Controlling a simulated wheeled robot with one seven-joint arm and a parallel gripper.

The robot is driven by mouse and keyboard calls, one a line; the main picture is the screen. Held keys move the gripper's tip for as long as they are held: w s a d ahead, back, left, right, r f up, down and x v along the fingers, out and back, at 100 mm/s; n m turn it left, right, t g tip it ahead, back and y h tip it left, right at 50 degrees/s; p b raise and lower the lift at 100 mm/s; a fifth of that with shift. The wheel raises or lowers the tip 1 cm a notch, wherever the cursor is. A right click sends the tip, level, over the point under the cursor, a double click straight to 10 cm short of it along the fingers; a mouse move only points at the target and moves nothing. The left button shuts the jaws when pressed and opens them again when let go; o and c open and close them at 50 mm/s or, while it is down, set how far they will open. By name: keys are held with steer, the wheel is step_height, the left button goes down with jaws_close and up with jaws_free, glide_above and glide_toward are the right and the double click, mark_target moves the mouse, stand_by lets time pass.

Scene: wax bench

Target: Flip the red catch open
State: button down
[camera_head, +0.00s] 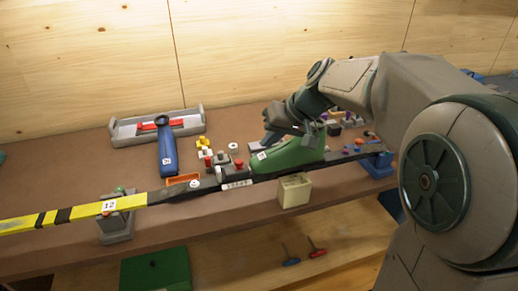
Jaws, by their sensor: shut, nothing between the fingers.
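My gripper (272,136) is in the right half of the view, shut and empty, pointing down and left. It is just above or beside the left part of a green block (300,154); I cannot tell if it touches. Left of it stands a small dark fixture with red knobs (208,162). A red bar (180,122) lies in the grey tray at the back. I cannot tell which red part is the catch, or how it stands.
A blue-handled tool (167,155) leans on the grey tray (126,138). A yellow and black strip (75,211) runs along the bench front. A cream box (294,190) and a blue block (378,166) are at the front edge. Small parts crowd behind my gripper.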

steer(key=p+x, duration=0.1)
steer(key=x, duration=0.8)
steer(key=shift+a+f, duration=0.1)
steer(key=shift+f, duration=0.15)
